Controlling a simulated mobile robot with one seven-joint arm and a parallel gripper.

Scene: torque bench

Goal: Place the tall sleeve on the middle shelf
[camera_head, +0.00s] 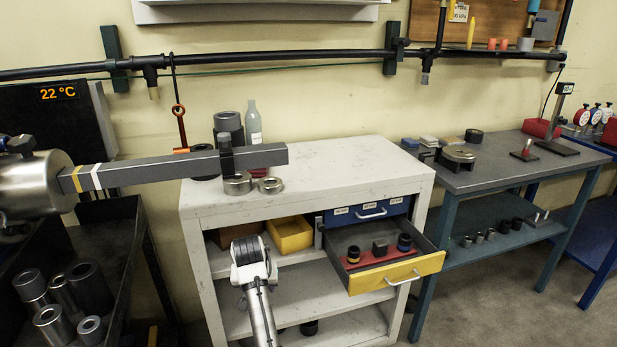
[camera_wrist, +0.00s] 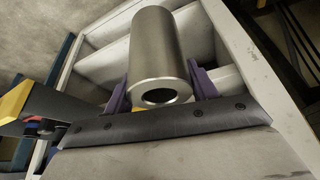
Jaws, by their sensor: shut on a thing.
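In the wrist view a tall grey metal sleeve (camera_wrist: 158,45), with a round bore in its near end, stands between the two purple fingers of my gripper (camera_wrist: 161,82). My gripper is shut on it. The white cabinet's shelves lie behind the sleeve; I cannot tell whether the sleeve touches any of them. In the head view the middle shelf (camera_head: 295,297) is the board below the one with the yellow bin. A white and black part of my arm (camera_head: 250,262) shows in front of the shelves there. My fingers and the held sleeve cannot be made out in that view.
An open drawer (camera_head: 395,277) with a yellow front juts out right of the shelf opening. A yellow bin (camera_head: 290,236) sits on the upper shelf. The visible middle shelf looks clear. Several sleeves (camera_head: 90,290) stand on the dark cart at left.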

